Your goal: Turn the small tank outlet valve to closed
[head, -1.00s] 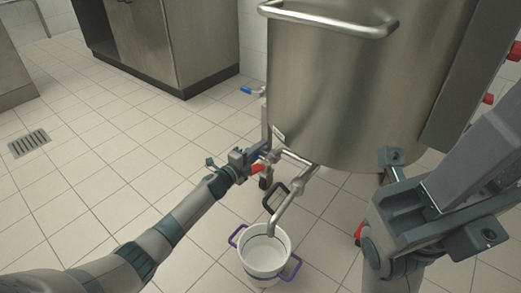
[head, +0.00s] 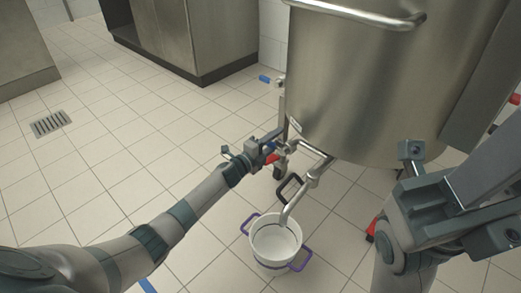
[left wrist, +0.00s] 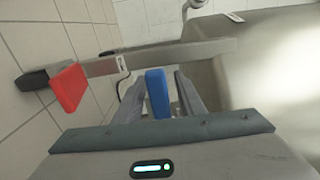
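The small outlet valve's lever is most likely the blue lever (left wrist: 157,92) in the left wrist view, standing between my left gripper's fingers. It shows as a small blue patch (head: 268,147) in the head view. My left gripper (head: 271,138) is at the steel tank's (head: 370,90) lower left edge. Its fingers look open around the lever, with a narrow gap on the right; firm contact cannot be told. A red handle (head: 271,158) sits close beside the gripper and shows left in the wrist view (left wrist: 68,88). My right gripper (head: 485,175) is at the right, its fingers unclear.
A white pot (head: 274,262) with purple handles stands on the floor under the outlet pipe (head: 300,200). A black handle (head: 287,187) is on that pipe. Another blue handle (head: 265,79) is higher up. Steel cabinets (head: 185,40) stand behind; the floor at left is clear.

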